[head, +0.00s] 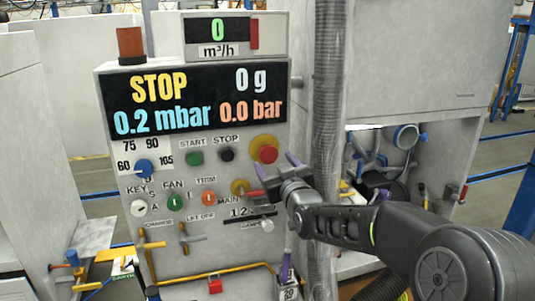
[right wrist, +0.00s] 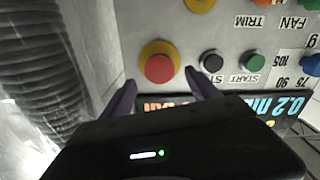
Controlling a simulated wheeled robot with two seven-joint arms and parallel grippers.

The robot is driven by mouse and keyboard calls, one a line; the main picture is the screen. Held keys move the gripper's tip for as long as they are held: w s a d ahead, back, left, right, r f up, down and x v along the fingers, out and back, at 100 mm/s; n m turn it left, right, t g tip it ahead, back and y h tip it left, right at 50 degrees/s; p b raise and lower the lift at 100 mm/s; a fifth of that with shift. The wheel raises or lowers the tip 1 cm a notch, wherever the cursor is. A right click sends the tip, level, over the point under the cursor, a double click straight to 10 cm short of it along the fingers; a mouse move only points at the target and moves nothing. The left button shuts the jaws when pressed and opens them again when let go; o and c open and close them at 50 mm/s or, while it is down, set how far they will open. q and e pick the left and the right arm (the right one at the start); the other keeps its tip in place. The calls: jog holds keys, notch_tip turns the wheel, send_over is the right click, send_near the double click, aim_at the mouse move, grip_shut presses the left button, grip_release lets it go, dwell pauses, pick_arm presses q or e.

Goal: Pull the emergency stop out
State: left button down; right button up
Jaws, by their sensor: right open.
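The emergency stop (head: 264,150) is a red round button on a yellow ring, on the grey control panel (head: 225,165) right of the black STOP button. In the right wrist view the emergency stop (right wrist: 159,68) sits between the tips of my fingers, as seen from the camera. My right gripper (head: 275,178) is open and empty, just below and in front of the button in the head view. Its purple fingers also show in the right wrist view (right wrist: 160,80), one on each side of the button. I cannot tell whether they touch it. My left gripper is not in view.
A thick grey corrugated hose (head: 328,95) hangs close to the right of the panel. The display (head: 195,98) reads STOP. Below the emergency stop is a red-handled main switch (head: 240,187), near my gripper. A yellow pipe (head: 220,270) runs along the bottom.

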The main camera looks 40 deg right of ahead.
aim_at(269, 155)
jog(key=p+x, duration=0.2)
jog(key=x, duration=0.4)
jog(key=shift+w+d, duration=0.2)
jog(key=shift+w, duration=0.2)
grip_shut()
dwell(0.4)
